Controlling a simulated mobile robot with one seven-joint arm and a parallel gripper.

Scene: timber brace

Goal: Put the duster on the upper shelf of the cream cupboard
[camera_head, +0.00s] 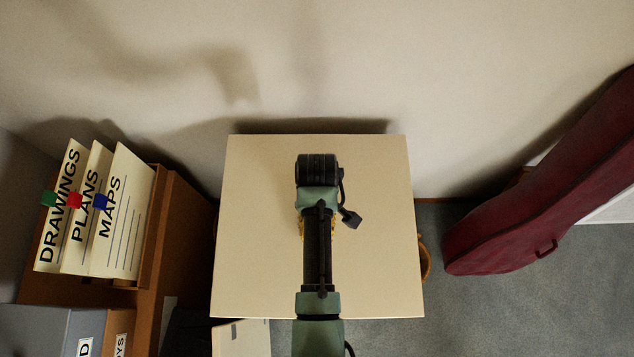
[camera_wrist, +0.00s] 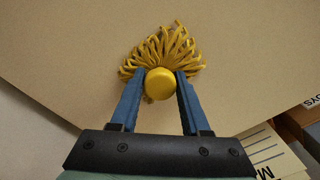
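The duster (camera_wrist: 160,84) shows in the wrist view as a round yellow knob with yellow looped strands fanned out beyond it, over a plain cream surface. My gripper (camera_wrist: 161,78) has its two blue fingers on either side of the knob, with little or no gap. I cannot tell whether they press on it. In the head view my arm reaches over a square cream top (camera_head: 255,220). Bits of yellow show beside the arm there, and the rest of the duster is hidden beneath it. No open shelf is visible, and I cannot tell whether this top belongs to the cream cupboard.
A brown wooden unit (camera_head: 178,240) with upright cards marked drawings, plans and maps (camera_head: 122,220) stands left. A grey box (camera_head: 50,330) is below it. A dark red instrument case (camera_head: 540,205) leans at right. A wicker basket (camera_head: 425,260) peeks out beside the top. A wall is behind.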

